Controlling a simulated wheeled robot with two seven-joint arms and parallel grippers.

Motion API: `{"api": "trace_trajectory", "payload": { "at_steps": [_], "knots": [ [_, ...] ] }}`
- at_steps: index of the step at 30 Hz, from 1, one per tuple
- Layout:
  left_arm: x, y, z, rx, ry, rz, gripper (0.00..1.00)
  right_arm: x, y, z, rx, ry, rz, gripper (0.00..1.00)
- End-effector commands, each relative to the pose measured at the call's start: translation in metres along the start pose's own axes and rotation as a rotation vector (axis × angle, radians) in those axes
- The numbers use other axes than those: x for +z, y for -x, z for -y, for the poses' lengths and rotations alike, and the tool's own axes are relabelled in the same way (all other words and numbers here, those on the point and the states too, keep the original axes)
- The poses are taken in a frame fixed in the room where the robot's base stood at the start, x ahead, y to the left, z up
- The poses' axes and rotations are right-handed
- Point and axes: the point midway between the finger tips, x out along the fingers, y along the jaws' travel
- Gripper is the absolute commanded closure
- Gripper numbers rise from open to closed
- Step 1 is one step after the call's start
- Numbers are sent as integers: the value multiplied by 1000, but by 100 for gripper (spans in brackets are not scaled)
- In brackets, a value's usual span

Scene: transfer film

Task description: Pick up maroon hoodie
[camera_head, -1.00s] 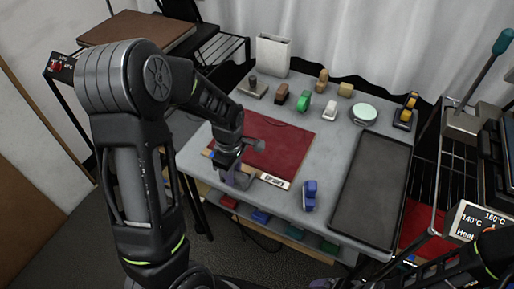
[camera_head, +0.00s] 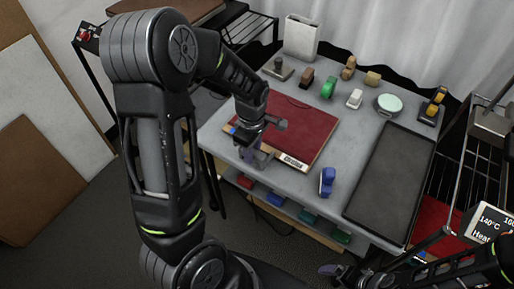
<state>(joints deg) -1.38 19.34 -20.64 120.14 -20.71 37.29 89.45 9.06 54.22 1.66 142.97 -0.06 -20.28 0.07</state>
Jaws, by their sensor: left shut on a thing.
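The hoodie still looks flat on the table. My right gripper (camera_head: 338,271) shows only in part at the bottom edge, low in front of the table, and its jaws are not clear.
A dark tray (camera_head: 392,185) fills the table's right side. A blue tool (camera_head: 327,181) stands between it and the hoodie. A white box (camera_head: 301,38), a green tape roll (camera_head: 328,87) and other small items line the back. A wire rack (camera_head: 462,140) stands at right.

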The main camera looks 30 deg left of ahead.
Motion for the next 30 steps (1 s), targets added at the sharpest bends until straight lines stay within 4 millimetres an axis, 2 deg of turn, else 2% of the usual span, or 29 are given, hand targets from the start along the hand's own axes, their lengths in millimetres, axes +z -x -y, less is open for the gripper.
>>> {"api": "trace_trajectory", "payload": {
  "at_steps": [9,15,30],
  "knots": [
    [0,61,-2,11,0,0,100,0,-3,-1,0,0,0,4],
    [0,88,-2,7,1,0,100,0,-4,-2,0,0,0,4],
    [0,93,-1,4,1,0,100,0,-4,-2,0,0,0,4]
  ]
}}
